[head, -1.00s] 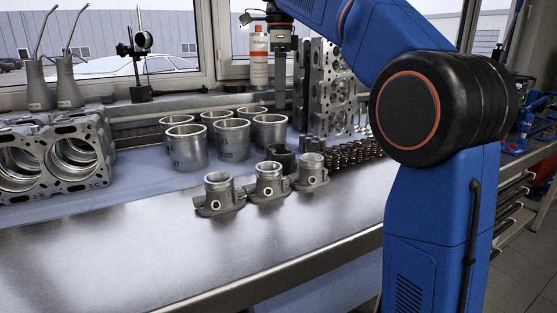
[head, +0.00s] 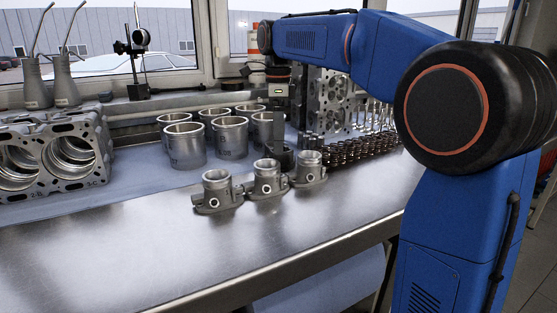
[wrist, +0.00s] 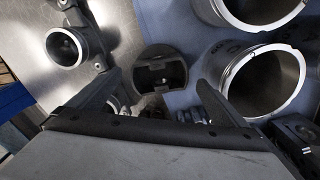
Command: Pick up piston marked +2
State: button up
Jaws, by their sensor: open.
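A dark grey piston (head: 282,160) stands on the bench behind the housings, partly hidden by my gripper in the head view. In the wrist view the piston (wrist: 162,62) is seen from above, round with flat cut sides and a recessed centre. No +2 mark can be read on it. My gripper (head: 278,138) points down over the piston. In the wrist view the fingers of my gripper (wrist: 163,88) are spread apart on either side of the piston's near edge, holding nothing. Whether they touch it cannot be told.
Several cylinder liners (head: 185,147) stand just left of the piston. Three flanged housings (head: 217,192) are in front. Valve springs (head: 345,150) and a cylinder head (head: 328,98) are to the right. An engine block (head: 82,165) is at left. The front bench (head: 120,250) is clear.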

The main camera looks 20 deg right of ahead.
jog(key=shift+f, duration=1.95)
jog(key=shift+c, duration=0.2)
jog(key=c, duration=1.4)
jog(key=shift+r, duration=0.15)
